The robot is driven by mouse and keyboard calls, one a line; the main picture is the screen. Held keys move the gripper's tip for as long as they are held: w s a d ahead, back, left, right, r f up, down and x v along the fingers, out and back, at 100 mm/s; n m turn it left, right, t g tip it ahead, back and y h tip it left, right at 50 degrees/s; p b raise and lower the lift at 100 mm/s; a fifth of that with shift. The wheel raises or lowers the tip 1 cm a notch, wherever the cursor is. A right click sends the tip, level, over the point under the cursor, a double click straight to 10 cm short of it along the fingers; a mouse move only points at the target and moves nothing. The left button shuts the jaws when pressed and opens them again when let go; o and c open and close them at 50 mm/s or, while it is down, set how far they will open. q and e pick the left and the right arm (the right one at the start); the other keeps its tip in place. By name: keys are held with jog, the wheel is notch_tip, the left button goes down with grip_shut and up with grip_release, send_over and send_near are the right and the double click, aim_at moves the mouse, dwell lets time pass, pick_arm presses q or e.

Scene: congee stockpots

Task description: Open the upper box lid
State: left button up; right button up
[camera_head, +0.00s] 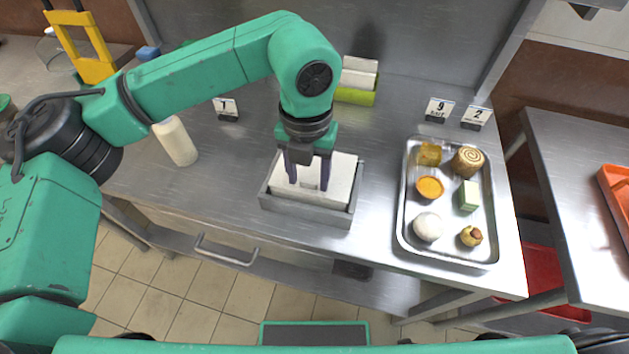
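A grey metal box (305,213) with a white lid or inner panel (340,180) stands near the front middle of the steel table. My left gripper (308,182) points down over it, its two dark purple fingers spread apart. The fingertips are at or just above the white surface; I cannot tell whether they touch it. A small pale tab shows between the fingers, and they do not appear closed on it. The gripper hides part of the box's back. My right gripper is not in view.
A metal tray (405,215) with several food pieces lies to the right. A white bottle (175,141) stands to the left. Number signs (438,110) and a green holder (355,95) stand behind. The table between box and bottle is clear.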

aim_at(314, 171)
pick_arm(q)
jog(key=shift+c, duration=1.2)
jog(key=shift+w+d+r+p, duration=0.1)
jog(key=shift+w+r+p, duration=0.15)
jog(key=shift+r, duration=0.3)
jog(key=shift+w+r+p, duration=0.1)
jog(key=shift+r+p, duration=0.2)
jog(key=shift+r, duration=0.3)
jog(key=shift+w+d+r+p, duration=0.1)
jog(key=shift+w+r+p, duration=0.15)
jog(key=shift+r, duration=0.3)
jog(key=shift+w+d+r+p, duration=0.1)
jog(key=shift+w+r+p, duration=0.4)
jog(key=shift+r, duration=0.3)
jog(key=w+r+p, duration=0.2)
jog(key=w, duration=0.1)
jog(key=shift+w+d+r, duration=0.1)
jog(key=shift+d+r, duration=0.15)
jog(key=shift+d, duration=0.15)
jog(key=shift+c, duration=0.5)
